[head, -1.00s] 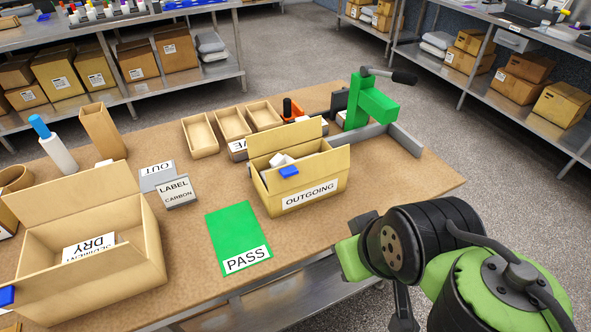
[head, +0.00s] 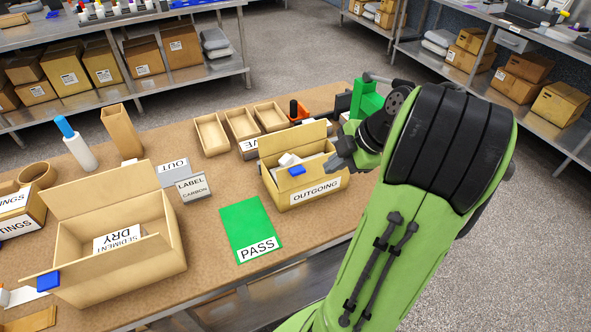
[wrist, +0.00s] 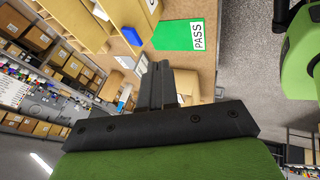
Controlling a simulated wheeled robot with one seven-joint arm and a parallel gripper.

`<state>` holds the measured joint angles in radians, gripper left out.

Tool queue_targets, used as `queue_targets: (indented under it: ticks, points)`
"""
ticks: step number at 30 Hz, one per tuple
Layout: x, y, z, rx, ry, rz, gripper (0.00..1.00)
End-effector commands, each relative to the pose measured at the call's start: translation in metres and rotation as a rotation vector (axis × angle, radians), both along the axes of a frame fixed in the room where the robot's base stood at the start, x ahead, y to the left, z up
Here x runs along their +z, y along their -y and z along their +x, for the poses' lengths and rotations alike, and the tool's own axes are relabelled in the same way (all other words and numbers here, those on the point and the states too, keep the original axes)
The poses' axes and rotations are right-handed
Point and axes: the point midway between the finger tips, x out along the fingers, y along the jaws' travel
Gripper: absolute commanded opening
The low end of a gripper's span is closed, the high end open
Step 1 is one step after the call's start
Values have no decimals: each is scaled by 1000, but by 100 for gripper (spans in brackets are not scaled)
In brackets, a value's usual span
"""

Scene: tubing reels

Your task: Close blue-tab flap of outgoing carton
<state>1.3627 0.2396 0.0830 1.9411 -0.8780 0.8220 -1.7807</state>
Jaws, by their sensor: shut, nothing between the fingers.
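The outgoing carton (head: 332,185) is a small tan box with its label facing the near side. Its top is open, with white contents (head: 288,159) showing and a far flap (head: 292,142) standing up. The blue tab (head: 297,170) sits at the near upper edge of the carton, left of the middle. My gripper (head: 337,158) is shut and empty at the carton's right end, close to its upper edge; I cannot tell whether it touches.
A green PASS mat (head: 249,226) lies left of the carton. A larger open DRY carton (head: 150,260) with its own blue tab stands at left. Empty trays (head: 211,135) and a green press (head: 366,98) stand behind. My arm covers the table's right end.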

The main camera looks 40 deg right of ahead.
Motion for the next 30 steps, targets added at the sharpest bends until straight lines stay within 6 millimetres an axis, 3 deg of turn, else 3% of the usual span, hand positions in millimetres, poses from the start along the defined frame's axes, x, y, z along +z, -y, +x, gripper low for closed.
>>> queue_targets:
  ticks: [3,11,18,30]
  points:
    - [-27,-8,14,3,-2,5,0]
    - [-73,-20,42,3,-3,4,0]
    - [-77,-8,74,0,-2,1,0]
    - [-77,-7,77,-2,-4,1,0]
